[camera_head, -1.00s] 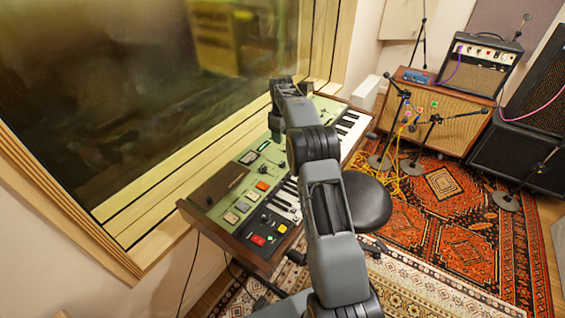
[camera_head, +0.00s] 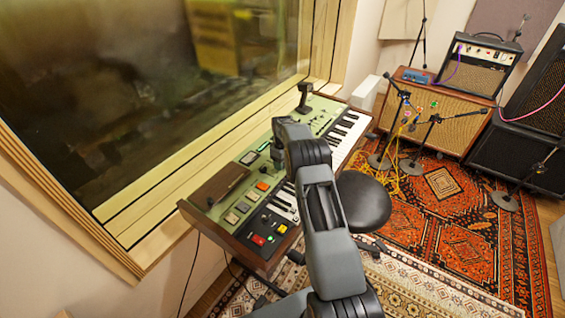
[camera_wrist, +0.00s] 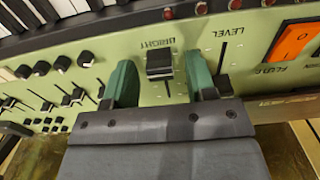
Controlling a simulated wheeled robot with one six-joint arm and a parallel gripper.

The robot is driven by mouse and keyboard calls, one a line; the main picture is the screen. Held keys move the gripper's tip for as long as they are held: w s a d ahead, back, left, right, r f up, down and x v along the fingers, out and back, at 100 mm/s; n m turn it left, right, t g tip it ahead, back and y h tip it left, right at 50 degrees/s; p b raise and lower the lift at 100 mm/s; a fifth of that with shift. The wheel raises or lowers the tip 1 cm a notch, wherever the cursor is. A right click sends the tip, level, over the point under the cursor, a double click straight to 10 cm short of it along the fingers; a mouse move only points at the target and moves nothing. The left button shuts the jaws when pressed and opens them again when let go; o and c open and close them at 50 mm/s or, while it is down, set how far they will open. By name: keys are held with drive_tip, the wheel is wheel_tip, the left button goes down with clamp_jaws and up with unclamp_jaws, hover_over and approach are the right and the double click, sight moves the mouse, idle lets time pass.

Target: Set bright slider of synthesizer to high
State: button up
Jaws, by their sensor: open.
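The synthesizer (camera_head: 232,212) stands below the window, with a green panel and a row of keys. In the wrist view, the bright slider's black cap (camera_wrist: 160,64) sits beside its BRIGHT label, at the label end of its slot. The slot runs from the cap towards my gripper (camera_wrist: 161,82). My gripper is open, with one green finger on each side of the cap and a visible gap to both. Whether the fingertips touch the panel I cannot tell. In the head view, my gripper (camera_head: 277,158) is low over the panel, and the slider is hidden.
The level slider (camera_wrist: 222,84) is close beside the right finger. Several small knobs and sliders (camera_wrist: 72,98) lie to the left, and an orange switch (camera_wrist: 294,43) to the right. A black upright thing (camera_head: 304,98) stands at the panel's back. A round stool (camera_head: 362,202) is before the keys.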

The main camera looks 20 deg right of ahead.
drive_tip(key=shift+f, duration=0.2)
drive_tip(key=shift+c, duration=0.4)
clamp_jaws()
